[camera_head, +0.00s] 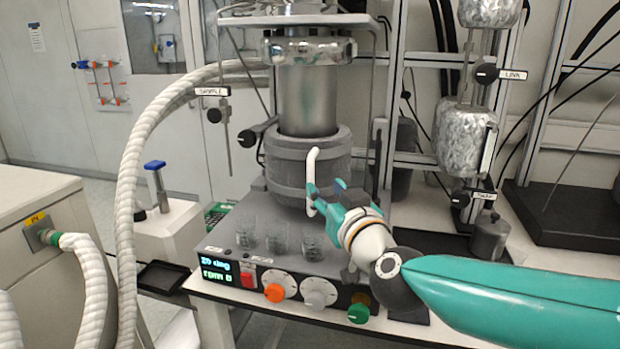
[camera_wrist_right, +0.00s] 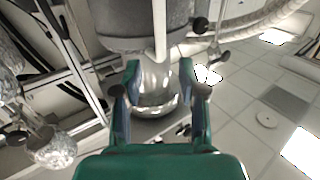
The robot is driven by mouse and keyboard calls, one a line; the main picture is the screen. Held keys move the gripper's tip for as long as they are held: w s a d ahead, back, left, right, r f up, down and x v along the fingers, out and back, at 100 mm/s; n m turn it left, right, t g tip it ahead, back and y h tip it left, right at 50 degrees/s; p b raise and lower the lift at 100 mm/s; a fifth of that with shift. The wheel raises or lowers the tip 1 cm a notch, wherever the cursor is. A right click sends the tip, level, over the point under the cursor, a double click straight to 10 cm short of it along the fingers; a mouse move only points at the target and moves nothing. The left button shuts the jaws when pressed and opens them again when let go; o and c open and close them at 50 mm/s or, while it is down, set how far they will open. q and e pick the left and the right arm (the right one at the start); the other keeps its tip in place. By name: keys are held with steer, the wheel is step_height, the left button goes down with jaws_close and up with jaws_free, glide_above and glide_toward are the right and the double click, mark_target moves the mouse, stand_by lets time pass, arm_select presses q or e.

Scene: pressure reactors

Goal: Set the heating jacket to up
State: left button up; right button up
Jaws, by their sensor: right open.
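The heating jacket (camera_head: 285,170) is a grey banded cylinder around the lower part of the steel reactor vessel (camera_head: 307,100). A white, roughly upright handle (camera_head: 313,158) stands out at its front. My right gripper (camera_head: 325,192) is open at the handle, with one teal finger overlapping it in the head view. In the right wrist view, the handle (camera_wrist_right: 160,30) lines up with the gap between the open fingers (camera_wrist_right: 160,75); contact cannot be told. The jacket (camera_wrist_right: 115,30) and shiny vessel (camera_wrist_right: 155,85) show behind them. My left gripper is not in view.
Glass beakers (camera_head: 277,240) stand below the jacket, behind a front panel with an orange knob (camera_head: 274,292), a grey knob and a green knob (camera_head: 358,313). A thick white hose (camera_head: 128,190) runs at the left. Foil-wrapped vessels (camera_head: 465,138) hang at the right.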

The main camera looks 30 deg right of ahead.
mark_target(311, 174)
steer(key=x, duration=0.9)
steer(key=shift+w, duration=0.15)
steer(key=shift+c, duration=0.3)
jaws_close()
steer(key=shift+f, duration=0.1)
